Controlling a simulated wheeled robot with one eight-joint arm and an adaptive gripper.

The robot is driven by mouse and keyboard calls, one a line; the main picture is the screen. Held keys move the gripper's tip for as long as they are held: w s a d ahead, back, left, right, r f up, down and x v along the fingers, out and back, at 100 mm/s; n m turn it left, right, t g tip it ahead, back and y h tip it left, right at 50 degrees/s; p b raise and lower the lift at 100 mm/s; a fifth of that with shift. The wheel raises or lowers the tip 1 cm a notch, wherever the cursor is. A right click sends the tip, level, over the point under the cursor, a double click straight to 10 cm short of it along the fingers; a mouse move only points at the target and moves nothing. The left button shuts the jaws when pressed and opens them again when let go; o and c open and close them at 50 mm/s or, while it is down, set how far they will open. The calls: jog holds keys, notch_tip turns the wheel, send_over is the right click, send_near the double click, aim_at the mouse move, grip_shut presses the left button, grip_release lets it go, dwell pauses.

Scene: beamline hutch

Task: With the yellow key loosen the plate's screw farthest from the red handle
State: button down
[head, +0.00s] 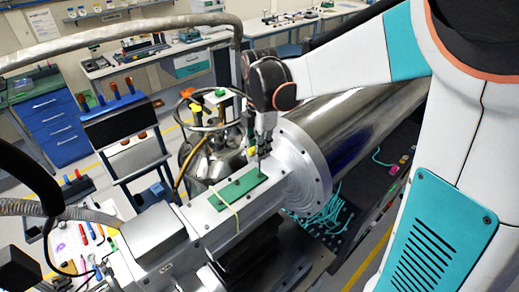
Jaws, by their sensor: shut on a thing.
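A green plate (246,186) lies on top of the long grey metal housing, in the middle of the head view. A thin yellow-green cord crosses its nearer left part. My gripper (263,150) points down over the plate's far right end, by the large flange. It is shut, with a small yellow piece, seemingly the yellow key (252,151), at its fingertips. The key's tip and the screw under it are too small to make out, so I cannot tell whether they touch. I cannot pick out the red handle with certainty.
A big steel cylinder with a round flange (309,170) stands right beside the plate. A shiny vessel (207,158) with hoses is behind it. A white tray (78,240) of coloured tools is at the lower left. A dark cart (122,125) stands at left.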

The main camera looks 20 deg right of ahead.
jog(key=shift+m, duration=1.1)
jog(key=shift+m+b, duration=0.45)
jog(key=shift+m, duration=1.55)
jog(key=shift+f+b, duration=0.45)
jog(key=shift+f, duration=0.1)
jog(key=n, duration=0.4)
jog(key=shift+b, duration=0.3)
jog(key=shift+n, duration=0.3)
jog(key=n, duration=0.3)
jog(key=shift+n, duration=0.3)
